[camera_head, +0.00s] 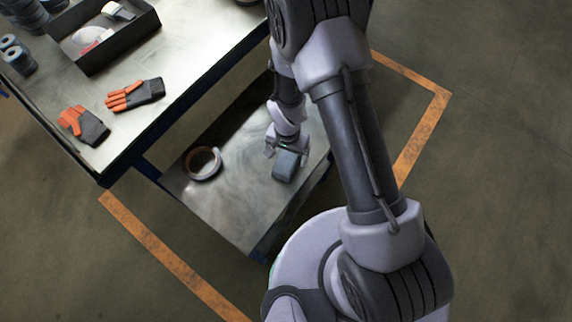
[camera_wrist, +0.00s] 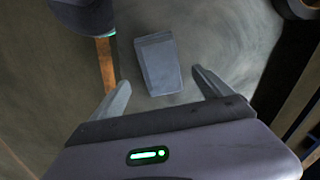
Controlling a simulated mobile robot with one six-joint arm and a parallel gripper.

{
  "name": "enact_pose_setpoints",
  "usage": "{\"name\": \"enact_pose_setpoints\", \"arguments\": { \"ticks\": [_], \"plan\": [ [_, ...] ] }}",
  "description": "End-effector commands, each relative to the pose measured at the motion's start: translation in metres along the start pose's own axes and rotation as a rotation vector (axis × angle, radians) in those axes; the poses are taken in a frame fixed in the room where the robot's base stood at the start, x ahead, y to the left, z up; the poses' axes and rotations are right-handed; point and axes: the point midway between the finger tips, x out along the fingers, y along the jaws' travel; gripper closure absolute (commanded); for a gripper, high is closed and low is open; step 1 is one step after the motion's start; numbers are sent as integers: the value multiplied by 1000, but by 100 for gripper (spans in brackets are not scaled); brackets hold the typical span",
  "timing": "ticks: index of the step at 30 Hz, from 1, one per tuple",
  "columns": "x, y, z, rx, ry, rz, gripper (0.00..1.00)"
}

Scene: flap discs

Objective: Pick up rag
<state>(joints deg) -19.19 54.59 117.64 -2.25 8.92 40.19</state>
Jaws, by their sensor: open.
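The rag is a grey-blue folded block (camera_head: 286,166) lying on the lower metal shelf, near its right side. In the wrist view the rag (camera_wrist: 160,65) sits ahead of my gripper (camera_wrist: 161,82), roughly centred between the two fingers, with its near end around the fingertips' level. The fingers are apart and empty. In the head view my gripper (camera_head: 279,148) points down just above and behind the rag and hides part of its far end. I cannot tell the exact height of the fingertips over the shelf.
A roll of tape (camera_head: 204,163) lies on the shelf (camera_head: 235,215) left of the rag. The worktable (camera_head: 190,50) overhangs at upper left, with orange-and-black gloves (camera_head: 135,94) and a dark tray (camera_head: 100,45) on it. Orange floor lines (camera_head: 165,255) surround the area.

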Motion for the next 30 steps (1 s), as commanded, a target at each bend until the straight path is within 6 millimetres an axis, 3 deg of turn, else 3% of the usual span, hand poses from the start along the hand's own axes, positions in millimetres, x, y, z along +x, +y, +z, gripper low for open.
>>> {"name": "enact_pose_setpoints", "arguments": {
  "ticks": [8,14,24,30],
  "plan": [
    [50,-1,8,0,-2,2,11],
    [50,-1,7,0,-1,1,11],
    [49,-1,7,0,-1,1,76],
    [49,-1,7,0,-1,1,77]
  ]
}}
